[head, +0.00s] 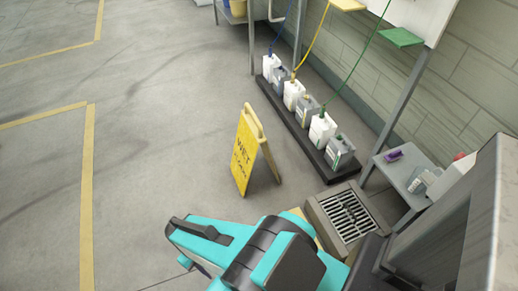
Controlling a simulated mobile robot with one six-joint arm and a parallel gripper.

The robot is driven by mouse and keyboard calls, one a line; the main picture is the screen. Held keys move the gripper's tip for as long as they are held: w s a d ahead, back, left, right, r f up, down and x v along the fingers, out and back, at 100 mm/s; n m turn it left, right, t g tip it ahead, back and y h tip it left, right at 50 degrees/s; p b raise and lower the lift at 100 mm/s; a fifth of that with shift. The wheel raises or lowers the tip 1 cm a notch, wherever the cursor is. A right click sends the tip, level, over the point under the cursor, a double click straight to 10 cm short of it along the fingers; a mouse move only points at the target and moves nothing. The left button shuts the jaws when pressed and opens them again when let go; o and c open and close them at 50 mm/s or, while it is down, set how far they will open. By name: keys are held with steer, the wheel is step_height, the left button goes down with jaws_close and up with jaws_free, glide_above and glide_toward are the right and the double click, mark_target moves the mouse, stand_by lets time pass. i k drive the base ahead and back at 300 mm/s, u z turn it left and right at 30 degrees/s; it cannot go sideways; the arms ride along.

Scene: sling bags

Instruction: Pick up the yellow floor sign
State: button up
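The yellow floor sign (244,157) stands upright on the grey concrete floor near the middle of the head view. It is an A-frame with dark lettering that reads "WET" at the top, and a rounded handle at its upper edge. My arm, teal and dark grey, reaches in from the bottom of the view, nearer the camera than the sign. The arm and the sign look apart. I cannot make out gripper fingers in this view.
To the right of the sign, several jugs (320,130) stand on a dark low platform (296,128) with hoses above. A floor drain grate (348,214) and a small grey table (405,175) are at right. Open floor with yellow lines (88,190) lies at left.

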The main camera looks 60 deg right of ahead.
mark_target(250, 135)
steer(key=u, duration=0.1)
steer(key=i, duration=1.05)
steer(key=u, duration=0.35)
